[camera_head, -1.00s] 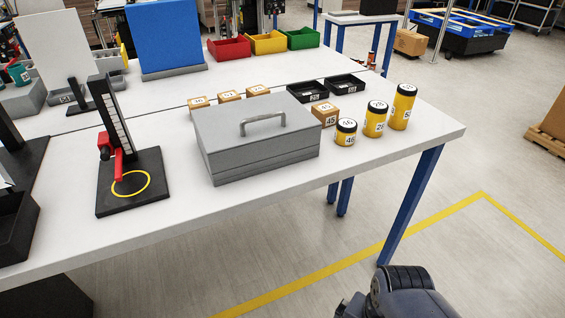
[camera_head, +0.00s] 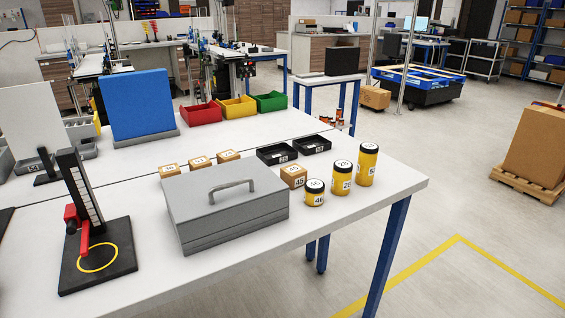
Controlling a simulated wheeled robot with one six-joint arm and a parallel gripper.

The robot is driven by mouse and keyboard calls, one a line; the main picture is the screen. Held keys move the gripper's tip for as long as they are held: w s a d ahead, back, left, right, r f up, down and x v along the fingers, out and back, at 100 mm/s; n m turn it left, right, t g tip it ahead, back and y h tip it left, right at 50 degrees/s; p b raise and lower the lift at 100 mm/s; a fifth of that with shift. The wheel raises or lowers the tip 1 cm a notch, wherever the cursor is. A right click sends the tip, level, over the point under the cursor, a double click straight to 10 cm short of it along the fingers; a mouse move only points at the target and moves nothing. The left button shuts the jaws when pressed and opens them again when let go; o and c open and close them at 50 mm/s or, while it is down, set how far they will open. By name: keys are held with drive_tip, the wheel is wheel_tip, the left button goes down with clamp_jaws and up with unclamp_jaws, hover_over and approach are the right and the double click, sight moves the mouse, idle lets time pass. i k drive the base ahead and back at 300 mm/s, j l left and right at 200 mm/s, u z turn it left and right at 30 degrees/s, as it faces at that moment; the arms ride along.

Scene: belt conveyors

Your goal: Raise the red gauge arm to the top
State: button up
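The height gauge (camera_head: 93,225) stands at the left of the white table, with a black base and an upright black column bearing a pale scale. A yellow ring is marked on its base. The red gauge arm (camera_head: 84,238) sits low on the column, just above the base, with a red block beside it at the column. My gripper is not in view.
A grey toolbox (camera_head: 228,217) with a handle stands right of the gauge. Small boxes, black trays (camera_head: 278,154) and yellow cylinders (camera_head: 342,178) stand beyond it. A blue panel (camera_head: 138,104) stands behind.

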sight(72, 218)
drive_tip(key=u, duration=1.65)
